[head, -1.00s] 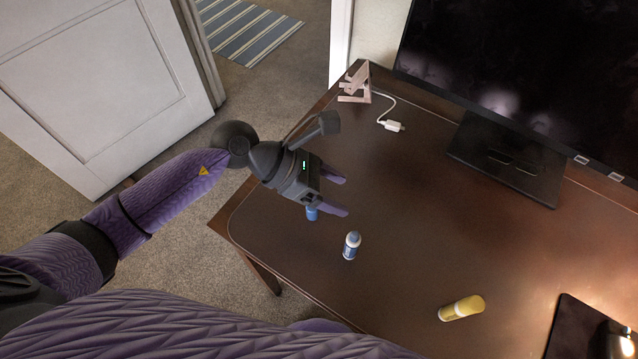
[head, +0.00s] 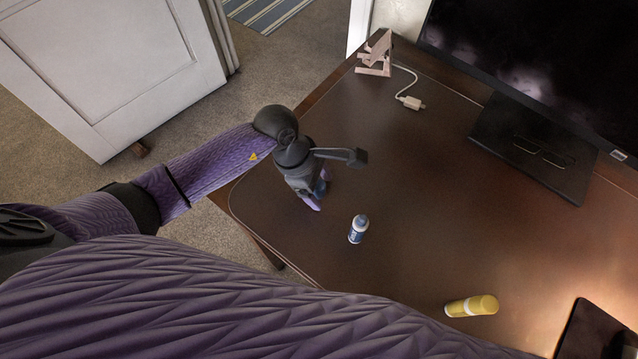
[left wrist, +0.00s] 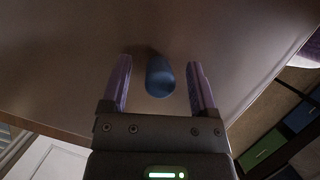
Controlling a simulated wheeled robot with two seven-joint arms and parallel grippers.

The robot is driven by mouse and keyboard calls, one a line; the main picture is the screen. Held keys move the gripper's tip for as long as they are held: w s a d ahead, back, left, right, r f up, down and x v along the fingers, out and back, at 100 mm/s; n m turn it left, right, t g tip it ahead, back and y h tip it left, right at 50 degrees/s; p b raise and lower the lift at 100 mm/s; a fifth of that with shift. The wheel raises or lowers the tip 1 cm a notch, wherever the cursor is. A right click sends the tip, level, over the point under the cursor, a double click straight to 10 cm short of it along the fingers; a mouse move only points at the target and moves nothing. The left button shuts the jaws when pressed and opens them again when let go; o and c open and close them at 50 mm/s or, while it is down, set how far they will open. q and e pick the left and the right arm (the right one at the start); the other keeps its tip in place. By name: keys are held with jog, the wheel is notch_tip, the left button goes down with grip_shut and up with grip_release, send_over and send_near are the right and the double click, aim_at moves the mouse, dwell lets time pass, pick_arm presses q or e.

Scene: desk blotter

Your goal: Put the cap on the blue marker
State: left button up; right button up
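The blue cap (left wrist: 160,77) lies between the two purple fingers of my left gripper (left wrist: 160,88) in the left wrist view, with a gap showing on each side. In the head view, the cap (head: 320,187) is mostly hidden by my left gripper (head: 318,190), which points down at the blotter left of the marker. My left gripper is open. My right gripper is not in view.
A yellow marker (head: 471,306) lies on the blotter (head: 420,200) at the lower right. A monitor (head: 540,70) on its stand is at the back right. A white cable (head: 411,102) and a pale triangular object (head: 375,55) are at the back. The middle is clear.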

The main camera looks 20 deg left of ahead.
pick_arm(q)
grip_shut()
